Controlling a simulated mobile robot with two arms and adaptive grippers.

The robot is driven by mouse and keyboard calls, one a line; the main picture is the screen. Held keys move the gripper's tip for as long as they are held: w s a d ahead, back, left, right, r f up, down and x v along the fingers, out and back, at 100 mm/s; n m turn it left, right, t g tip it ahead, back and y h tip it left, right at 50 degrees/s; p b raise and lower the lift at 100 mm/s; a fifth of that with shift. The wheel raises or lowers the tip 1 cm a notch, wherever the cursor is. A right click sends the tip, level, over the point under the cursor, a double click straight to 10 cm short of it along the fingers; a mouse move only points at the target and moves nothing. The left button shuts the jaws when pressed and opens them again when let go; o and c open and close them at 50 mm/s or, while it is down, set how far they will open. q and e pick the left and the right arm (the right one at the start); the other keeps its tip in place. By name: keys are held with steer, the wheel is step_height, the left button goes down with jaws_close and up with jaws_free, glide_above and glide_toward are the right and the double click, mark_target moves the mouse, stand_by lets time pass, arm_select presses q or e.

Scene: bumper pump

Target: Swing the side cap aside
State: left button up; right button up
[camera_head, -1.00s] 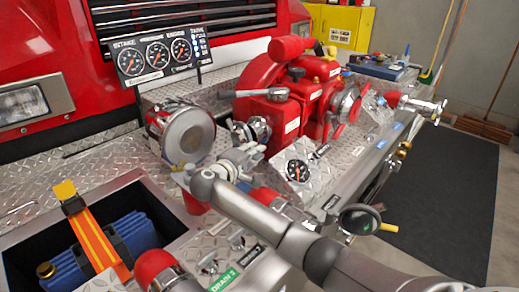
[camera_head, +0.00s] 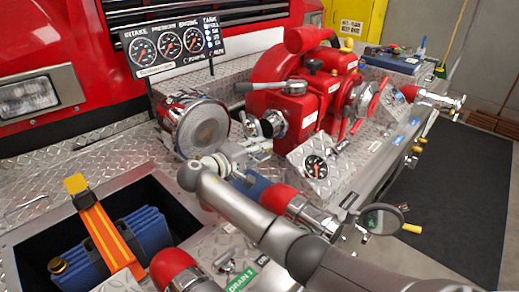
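The red pump (camera_head: 295,100) stands on the tread-plate bumper. A chrome fitting with a dark ring (camera_head: 271,124), apparently the side cap, is on its left side, facing left. I cannot tell whether it is closed or swung out. My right gripper (camera_head: 246,153) is just below and left of this fitting, close to it. Its fingers are small and partly hidden by my wrist, so contact and opening are unclear. My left gripper is out of view.
A round chrome-rimmed unit with a grey face (camera_head: 203,126) stands close left of my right gripper. An open bin (camera_head: 27,247) holds a blue hose at lower left.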

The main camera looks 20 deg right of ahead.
steer(key=v, duration=1.2)
steer(key=shift+r, duration=0.1)
